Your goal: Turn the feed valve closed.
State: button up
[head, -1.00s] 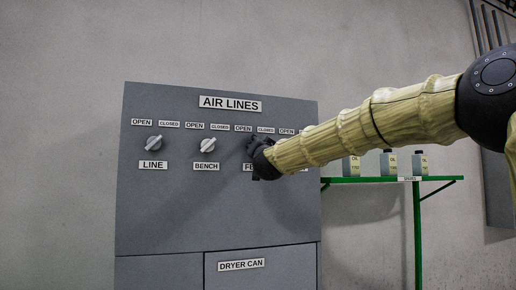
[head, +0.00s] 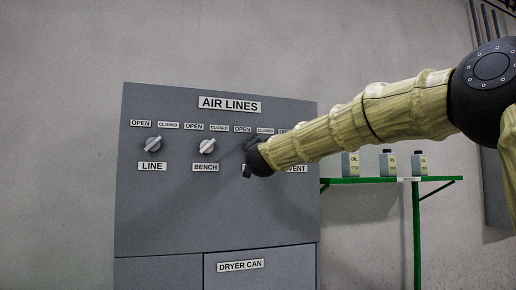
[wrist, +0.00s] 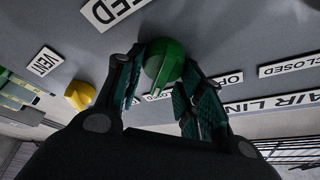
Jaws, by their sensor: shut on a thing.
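The feed valve is a green knob (wrist: 163,62) on the grey panel in the wrist view. My gripper (wrist: 164,68) has a finger on each side of it and is shut on it.
The LINE knob (head: 152,144) and BENCH knob (head: 207,147) are on the panel to the left. A yellow knob (wrist: 79,95) by the VENT label (wrist: 42,62) is close beside my gripper. A green shelf (head: 385,180) with oil containers stands at the right.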

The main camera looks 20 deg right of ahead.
jog(key=o, duration=1)
jog(key=shift+d, duration=0.1)
jog(key=v, duration=1.2)
jog(key=shift+f, duration=0.1)
